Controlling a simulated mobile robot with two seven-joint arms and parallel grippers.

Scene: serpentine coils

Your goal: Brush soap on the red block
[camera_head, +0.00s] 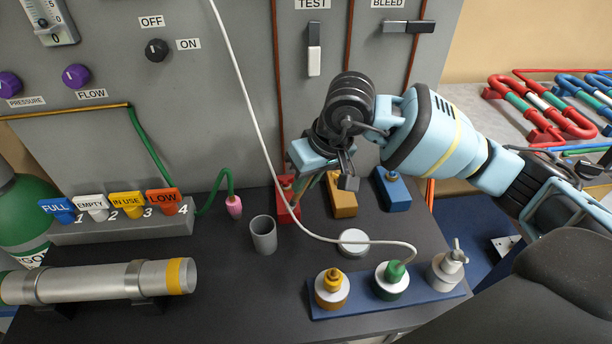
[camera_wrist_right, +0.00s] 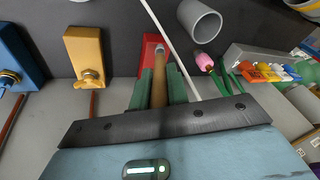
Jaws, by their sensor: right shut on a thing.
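The red block (camera_head: 283,208) stands on the dark bench near the grey panel, left of the yellow block. It also shows in the right wrist view (camera_wrist_right: 151,44), with a round metal fitting on it. My right gripper (camera_head: 305,178) is over the red block, pointing down. In the right wrist view its green fingers are shut on a brown, stick-like brush handle (camera_wrist_right: 159,82). The handle's far end overlaps the fitting on the red block; I cannot tell whether they touch. The bristles are not clearly seen. My left gripper is not in view.
A yellow block (camera_head: 342,200) and a blue block (camera_head: 393,192) stand right of the red block. A grey cup (camera_head: 263,236) and a white disc (camera_head: 354,242) stand in front. A thin white hose (camera_head: 262,140) crosses down to a blue tray (camera_head: 425,302) with several fittings.

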